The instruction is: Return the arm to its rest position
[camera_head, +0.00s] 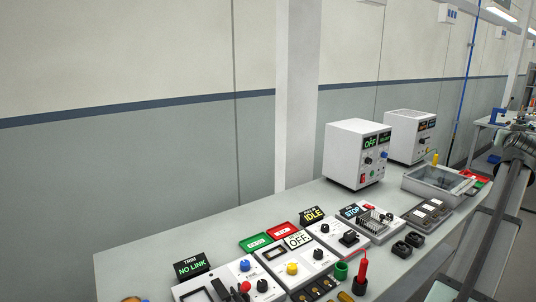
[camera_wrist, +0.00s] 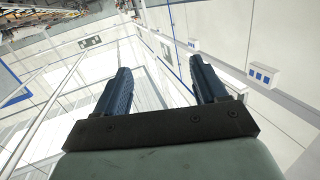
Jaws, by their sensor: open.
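My gripper (camera_wrist: 160,88) shows in the wrist view with its two dark blue fingers well apart and nothing between them. It points up toward the walls and ceiling of the room, away from the bench. In the head view my arm runs along the right edge, and the gripper itself cannot be made out there. The grey bench (camera_head: 140,258) carries the devices and is clear of the gripper.
Two white instrument boxes (camera_head: 343,155) (camera_head: 406,137) stand at the back of the bench. Control panels with signs reading NO LINK (camera_head: 190,268), OFF (camera_head: 298,240), IDLE (camera_head: 313,216) and STOP (camera_head: 352,211) line the front. A clear-topped box (camera_head: 437,181) sits at the right.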

